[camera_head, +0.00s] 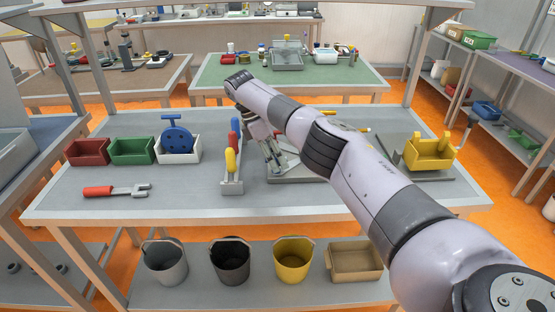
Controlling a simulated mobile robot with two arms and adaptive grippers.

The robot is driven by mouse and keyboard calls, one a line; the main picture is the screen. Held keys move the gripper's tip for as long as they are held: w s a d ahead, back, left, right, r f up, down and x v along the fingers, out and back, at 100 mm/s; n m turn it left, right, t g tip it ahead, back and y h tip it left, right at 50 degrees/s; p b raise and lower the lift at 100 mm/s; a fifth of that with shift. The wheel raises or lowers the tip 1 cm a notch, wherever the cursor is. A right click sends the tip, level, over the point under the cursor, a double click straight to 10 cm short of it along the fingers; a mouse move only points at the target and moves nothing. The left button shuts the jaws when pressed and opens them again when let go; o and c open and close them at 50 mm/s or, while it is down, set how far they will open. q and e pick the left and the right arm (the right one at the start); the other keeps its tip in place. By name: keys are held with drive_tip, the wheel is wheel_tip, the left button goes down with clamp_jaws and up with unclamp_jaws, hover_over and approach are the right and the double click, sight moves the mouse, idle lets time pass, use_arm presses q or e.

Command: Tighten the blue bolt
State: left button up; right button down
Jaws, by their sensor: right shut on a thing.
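My right arm comes in from the lower right, and its gripper (272,166) points down at a grey fixture plate (295,178) on the front workbench. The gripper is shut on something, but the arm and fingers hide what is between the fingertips. I cannot make out the blue bolt in this view. The arm covers much of the fixture plate. My left gripper is not in view.
A rack (232,187) with red, blue and yellow handles stands close left of the gripper. Further left are red (87,151), green (132,151) and white (178,158) bins. A red-handled wrench (118,190) lies in front. A yellow bin (430,153) stands right.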

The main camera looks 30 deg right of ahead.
drive_tip(key=shift+s+a+f, duration=0.1)
drive_tip(key=shift+a+f, duration=0.1)
drive_tip(key=c, duration=1.6)
unclamp_jaws()
drive_tip(key=shift+a+r, duration=0.1)
drive_tip(key=shift+r, duration=0.05)
drive_tip(key=shift+r, duration=0.3)
wheel_tip(320, 180, up, 9)
drive_tip(key=shift+r, duration=0.2)
drive_tip(key=shift+f, duration=0.1)
